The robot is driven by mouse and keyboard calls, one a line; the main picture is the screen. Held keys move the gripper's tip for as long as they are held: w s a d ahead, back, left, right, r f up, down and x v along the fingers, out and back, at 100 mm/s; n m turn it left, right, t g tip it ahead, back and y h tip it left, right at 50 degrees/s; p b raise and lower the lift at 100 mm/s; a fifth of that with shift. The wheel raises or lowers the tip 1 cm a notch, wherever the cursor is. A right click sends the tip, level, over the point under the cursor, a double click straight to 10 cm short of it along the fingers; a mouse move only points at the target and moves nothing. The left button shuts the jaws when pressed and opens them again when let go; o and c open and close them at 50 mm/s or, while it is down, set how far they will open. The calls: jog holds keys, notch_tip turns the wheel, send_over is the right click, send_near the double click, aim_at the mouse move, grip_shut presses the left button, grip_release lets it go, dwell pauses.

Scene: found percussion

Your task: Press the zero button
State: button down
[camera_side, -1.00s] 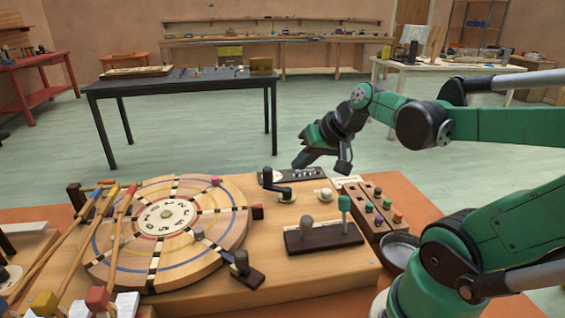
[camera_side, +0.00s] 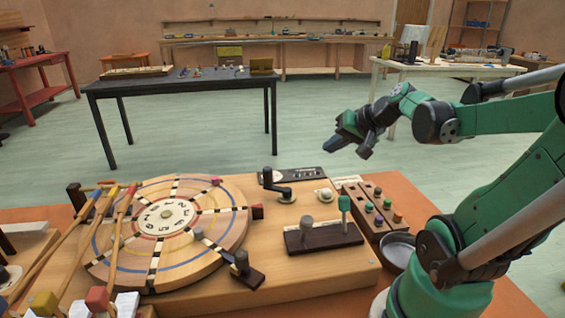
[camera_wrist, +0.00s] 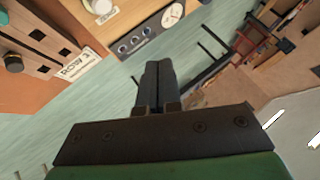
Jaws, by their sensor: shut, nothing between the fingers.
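A dark panel (camera_side: 310,174) with a white dial and several small round buttons or knobs lies at the back edge of the wooden board. In the wrist view the panel (camera_wrist: 145,35) is at the top, left of my fingers, its dial (camera_wrist: 172,15) at its right end. A round white button (camera_side: 325,195) sits on the board just in front of the panel. My gripper (camera_side: 334,143) is shut and empty, in the air above and behind the panel. In the wrist view my gripper (camera_wrist: 158,64) has its fingers together, touching nothing.
A turntable-like wooden disc (camera_side: 140,240) with mallets across it takes the board's left. A dark crank (camera_side: 280,192), a two-lever block (camera_side: 322,237) and a block of coloured knobs (camera_side: 372,208) stand nearby. A metal bowl (camera_side: 397,248) sits right of them.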

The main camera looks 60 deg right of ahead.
aim_at(329, 191)
jog(key=shift+f, duration=3.85)
jog(key=shift+f, duration=0.1)
jog(key=shift+f, duration=0.3)
jog(key=shift+f, duration=0.4)
jog(key=shift+d, duration=0.1)
jog(key=shift+w+r, duration=0.1)
jog(key=shift+r, duration=0.8)
jog(key=shift+r, duration=0.1)
